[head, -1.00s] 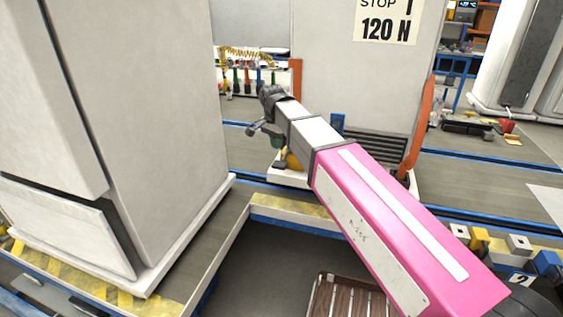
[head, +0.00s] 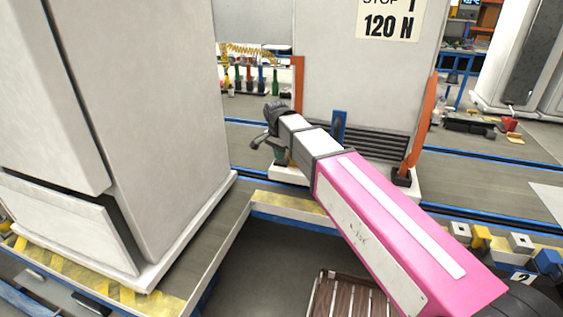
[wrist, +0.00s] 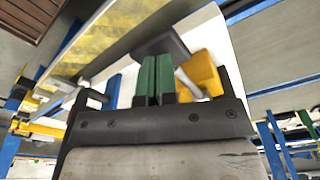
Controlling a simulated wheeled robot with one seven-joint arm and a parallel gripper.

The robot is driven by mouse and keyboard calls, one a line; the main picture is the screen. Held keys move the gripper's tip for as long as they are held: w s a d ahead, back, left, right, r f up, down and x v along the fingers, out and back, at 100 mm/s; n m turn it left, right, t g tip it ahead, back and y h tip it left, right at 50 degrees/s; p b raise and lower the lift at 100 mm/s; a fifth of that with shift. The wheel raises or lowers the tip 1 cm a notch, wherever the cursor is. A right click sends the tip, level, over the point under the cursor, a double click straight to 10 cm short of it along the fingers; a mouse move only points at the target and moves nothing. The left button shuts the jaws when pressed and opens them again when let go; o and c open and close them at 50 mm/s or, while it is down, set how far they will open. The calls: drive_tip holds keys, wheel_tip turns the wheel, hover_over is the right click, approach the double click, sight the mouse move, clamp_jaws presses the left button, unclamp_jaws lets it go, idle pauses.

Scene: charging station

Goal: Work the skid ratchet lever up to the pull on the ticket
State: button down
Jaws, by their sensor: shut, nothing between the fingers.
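The ticket (head: 390,18) reads "STOP 1" and "120 N" on the pale cabinet (head: 345,60). In the wrist view, a yellow block (wrist: 203,72) with a grey rod stands right of my gripper (wrist: 155,68). A dark, flat-ended piece (wrist: 160,43) is just beyond my fingertips. These look like parts of the skid ratchet and its lever, but the join is partly hidden. My gripper's green fingers are shut and empty, close to the dark piece; I cannot tell whether they touch it. In the head view, my gripper (head: 279,155) is low, left of the cabinet's front, and my wrist hides the ratchet.
A large pale cabinet (head: 165,120) stands close on the left. An orange post (head: 420,125) and a blue post (head: 339,126) rise by the ticketed cabinet. A yellow-marked rail edge (head: 290,207) and a brown slatted crate (head: 345,297) lie below my arm.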

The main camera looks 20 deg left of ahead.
sight(280, 164)
drive_tip(key=shift+f, duration=0.4)
drive_tip(key=shift+f, duration=2)
drive_tip(key=s, duration=0.1)
drive_tip(key=s+a+r, duration=0.1)
drive_tip(key=shift+s+a, duration=0.1)
drive_tip(key=shift+s, duration=0.25)
drive_tip(key=shift+r, duration=0.1)
wheel_tip(280, 164, up, 11)
drive_tip(key=s, duration=0.1)
drive_tip(key=shift+a+f, duration=0.2)
drive_tip(key=shift+a, duration=0.05)
